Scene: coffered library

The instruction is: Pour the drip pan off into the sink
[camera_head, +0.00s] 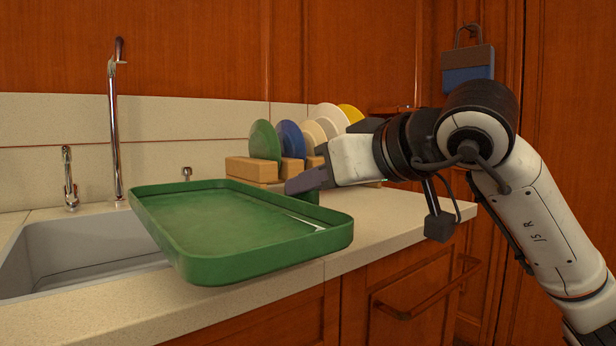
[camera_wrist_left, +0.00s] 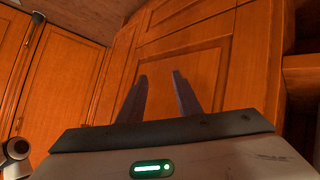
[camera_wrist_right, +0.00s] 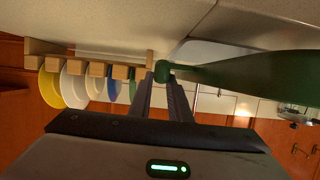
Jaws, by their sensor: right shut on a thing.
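The drip pan is a green rectangular tray (camera_head: 230,222) with a raised rim, held above the counter with its left end over the right side of the sink (camera_head: 70,250). It looks slightly tilted in the head view. A shiny patch shows inside near its right end; I cannot tell whether it is liquid. My right gripper (camera_head: 300,184) is shut on the pan at its back right side. In the right wrist view the fingertips (camera_wrist_right: 163,85) meet a green knob-like part of it. My left gripper (camera_wrist_left: 161,85) is open and empty, facing wooden cabinet fronts.
A tall chrome faucet (camera_head: 115,130) rises behind the sink, with a smaller spout (camera_head: 69,180) at its left. A wooden rack (camera_head: 250,169) with several coloured plates stands behind the pan, close to my right gripper. The counter (camera_head: 400,207) is clear at right.

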